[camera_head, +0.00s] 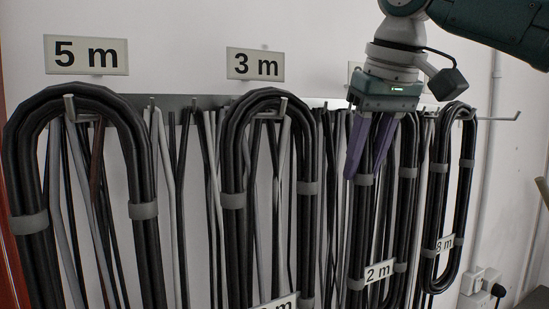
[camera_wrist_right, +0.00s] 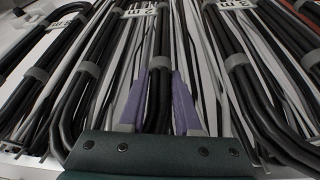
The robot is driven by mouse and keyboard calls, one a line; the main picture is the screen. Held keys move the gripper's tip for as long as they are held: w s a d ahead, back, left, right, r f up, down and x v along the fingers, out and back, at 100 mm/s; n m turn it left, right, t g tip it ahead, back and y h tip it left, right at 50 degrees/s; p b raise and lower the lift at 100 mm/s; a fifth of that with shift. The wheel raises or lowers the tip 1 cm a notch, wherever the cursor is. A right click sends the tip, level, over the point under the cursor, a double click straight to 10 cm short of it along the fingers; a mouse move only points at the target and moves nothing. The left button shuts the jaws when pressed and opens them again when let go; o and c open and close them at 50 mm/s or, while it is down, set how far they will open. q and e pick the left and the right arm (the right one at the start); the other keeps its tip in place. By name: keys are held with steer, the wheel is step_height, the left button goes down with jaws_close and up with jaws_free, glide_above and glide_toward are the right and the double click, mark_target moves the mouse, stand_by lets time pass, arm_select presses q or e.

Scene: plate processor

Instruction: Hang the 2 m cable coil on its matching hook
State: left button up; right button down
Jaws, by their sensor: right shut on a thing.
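The black 2 m coil (camera_head: 409,190), with grey straps and a "2 m" tag (camera_head: 379,272), hangs upright below my right gripper (camera_head: 367,160). The purple fingers point down and are shut on its upper part. In the wrist view the right gripper (camera_wrist_right: 158,78) has its fingers on either side of dark cable strands (camera_wrist_right: 160,100). The top of the coil and any hook there are hidden behind the gripper. A sign (camera_head: 354,70) behind the gripper is mostly covered, its number unreadable. My left gripper is out of view.
A large coil (camera_head: 143,180) hangs under the "5 m" sign (camera_head: 86,55) and another (camera_head: 236,170) under the "3 m" sign (camera_head: 255,64). A narrower tagged coil (camera_head: 438,180) hangs close on the right, by a protruding hook (camera_head: 518,117). Thin loose cables fill the gaps.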

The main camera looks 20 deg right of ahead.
steer(key=shift+r, duration=0.1)
steer(key=c, duration=0.5)
jaws_free()
